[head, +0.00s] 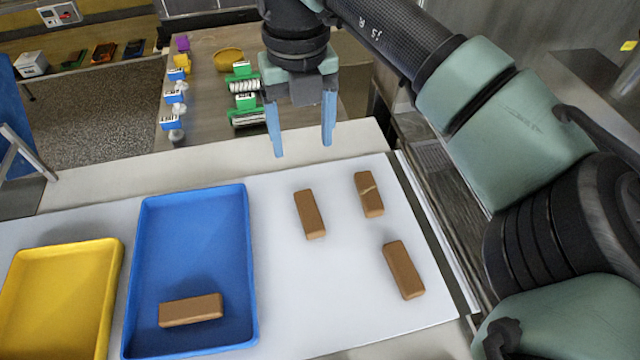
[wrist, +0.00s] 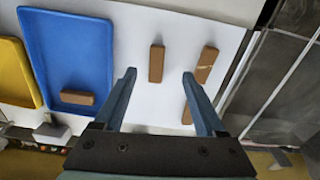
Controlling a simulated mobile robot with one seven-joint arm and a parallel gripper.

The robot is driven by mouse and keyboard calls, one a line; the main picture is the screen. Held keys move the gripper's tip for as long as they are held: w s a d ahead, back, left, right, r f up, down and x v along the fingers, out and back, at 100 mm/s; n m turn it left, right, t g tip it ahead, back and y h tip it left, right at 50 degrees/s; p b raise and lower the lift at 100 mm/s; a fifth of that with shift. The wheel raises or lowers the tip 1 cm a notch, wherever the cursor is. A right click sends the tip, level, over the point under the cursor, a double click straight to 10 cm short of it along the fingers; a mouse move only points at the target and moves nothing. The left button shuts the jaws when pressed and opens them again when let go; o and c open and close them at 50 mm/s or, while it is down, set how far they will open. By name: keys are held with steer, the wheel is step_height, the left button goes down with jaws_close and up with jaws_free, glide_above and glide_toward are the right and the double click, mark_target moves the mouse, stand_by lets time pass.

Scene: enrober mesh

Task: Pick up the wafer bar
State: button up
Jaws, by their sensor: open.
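Several brown wafer bars are in view. In the head view one bar (head: 309,214) lies on the white surface below my gripper. A second bar (head: 369,194), with a pale line across it, lies to its right. A third bar (head: 404,270) lies nearer at the right, and another bar (head: 191,310) lies in the blue tray (head: 243,215). My gripper (head: 302,148) is open and empty, above and apart from the bars. In the wrist view one bar (wrist: 156,63) shows between the fingertips (wrist: 159,76). Another bar there is partly hidden by the right finger.
A yellow tray (head: 112,265) stands left of the blue tray.

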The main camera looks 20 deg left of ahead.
glide_above(303, 194)
steer(key=f, duration=0.5)
steer(key=shift+s+d+f+p, duration=0.2)
steer(key=shift+f+p, duration=0.1)
steer(key=shift+f, duration=0.1)
steer(key=shift+w+a+f+p, duration=0.1)
steer(key=shift+f+p, duration=0.15)
steer(key=shift+f, duration=1.35)
steer(key=shift+w+a+f+p, duration=0.1)
steer(key=shift+f+p, duration=0.15)
steer(key=shift+f, duration=1.3)
steer(key=c, duration=1.1)
